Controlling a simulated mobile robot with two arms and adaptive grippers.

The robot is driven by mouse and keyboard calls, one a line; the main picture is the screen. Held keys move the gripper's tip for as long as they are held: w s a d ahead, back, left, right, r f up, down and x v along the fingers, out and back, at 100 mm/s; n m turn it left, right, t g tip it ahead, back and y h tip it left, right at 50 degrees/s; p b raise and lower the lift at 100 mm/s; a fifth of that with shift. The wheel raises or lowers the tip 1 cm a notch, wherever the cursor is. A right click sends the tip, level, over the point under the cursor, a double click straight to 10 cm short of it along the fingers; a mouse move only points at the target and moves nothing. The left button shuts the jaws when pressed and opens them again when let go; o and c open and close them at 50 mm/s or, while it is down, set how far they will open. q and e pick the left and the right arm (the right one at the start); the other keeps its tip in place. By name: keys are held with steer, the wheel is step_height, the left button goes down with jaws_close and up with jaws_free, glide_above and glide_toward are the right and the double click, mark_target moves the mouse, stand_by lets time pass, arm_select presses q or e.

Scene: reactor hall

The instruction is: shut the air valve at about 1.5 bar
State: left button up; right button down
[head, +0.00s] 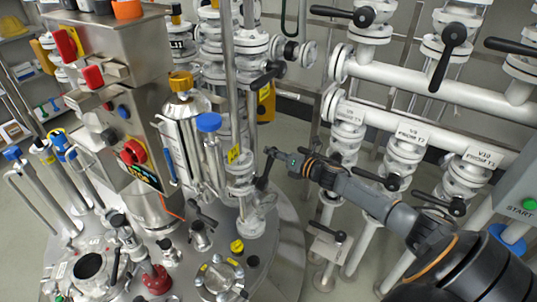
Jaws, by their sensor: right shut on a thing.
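My right arm comes in from the lower right. Its gripper (272,163) is at the edge of the round steel vessel top, shut on a black lever handle (262,184) that stands roughly upright. The handle belongs to a small valve (257,202) beside a white flanged pipe column. The fingers hide part of the handle, so its exact angle is hard to tell. No label marks this valve as the air valve, and I see no readable pressure gauge. My left gripper is not in view.
The vessel top (285,235) carries several fittings.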

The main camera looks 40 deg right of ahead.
steer(key=shift+s+d+f, duration=0.15)
steer(key=shift+d+f, duration=0.3)
steer(key=shift+f, duration=0.05)
steer(key=c, duration=1.7)
jaws_free()
steer(key=o, duration=0.3)
steer(key=shift+s, duration=0.1)
steer(key=shift+o, duration=1)
steer(key=shift+s+d+r, duration=0.15)
steer(key=shift+d+r, duration=0.05)
steer(key=shift+a, duration=0.15)
steer(key=shift+s, duration=0.2)
steer(key=v, duration=1.1)
steer(key=shift+s+r, duration=0.15)
steer(key=shift+s, duration=0.1)
